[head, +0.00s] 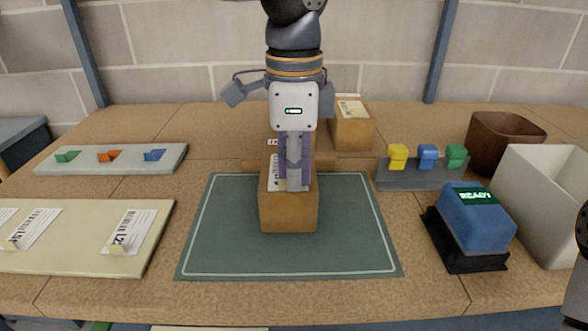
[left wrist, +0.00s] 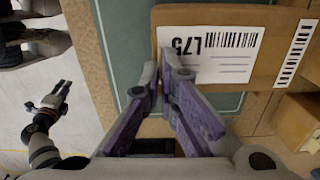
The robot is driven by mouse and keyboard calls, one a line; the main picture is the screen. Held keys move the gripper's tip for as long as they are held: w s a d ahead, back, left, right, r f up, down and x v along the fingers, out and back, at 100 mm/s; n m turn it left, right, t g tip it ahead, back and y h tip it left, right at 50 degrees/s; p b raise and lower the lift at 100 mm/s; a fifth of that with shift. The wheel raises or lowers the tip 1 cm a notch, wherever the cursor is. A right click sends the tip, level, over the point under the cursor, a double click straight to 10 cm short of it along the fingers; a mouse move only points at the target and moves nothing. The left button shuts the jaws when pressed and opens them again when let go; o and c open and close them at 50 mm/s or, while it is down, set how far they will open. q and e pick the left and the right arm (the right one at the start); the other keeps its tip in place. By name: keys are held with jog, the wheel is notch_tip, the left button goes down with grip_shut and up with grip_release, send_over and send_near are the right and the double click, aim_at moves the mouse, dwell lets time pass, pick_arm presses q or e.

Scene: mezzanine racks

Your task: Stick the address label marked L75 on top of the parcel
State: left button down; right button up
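The parcel (head: 290,218) is a brown box on the green mat (head: 345,225). The white label marked L75 (left wrist: 225,55) lies over its top, lengthwise, and looks flat in the left wrist view. My left gripper (head: 294,186) points straight down at the parcel top. In the left wrist view its fingertips (left wrist: 162,62) are close together at the L75 end of the label, and appear shut on that edge; the pinched part is hidden behind them. My right gripper (left wrist: 50,95) shows at the left of the wrist view, away from the parcel, fingers apart and empty.
A cream board (head: 70,262) with other labels lies at left, below a pale tray (head: 170,158) of coloured pieces. At right are a blue READY device (head: 473,222), a grey rack (head: 420,180) with coloured knobs, a white bin (head: 540,205) and a brown bin (head: 500,145). Another box (head: 352,133) stands behind.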

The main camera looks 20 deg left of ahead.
pick_arm(q)
jog(key=shift+f, duration=0.15)
jog(key=c, duration=1.7)
grip_release()
jog(key=shift+o, duration=0.3)
jog(key=shift+o, duration=1.1)
jog(key=shift+r, duration=3.6)
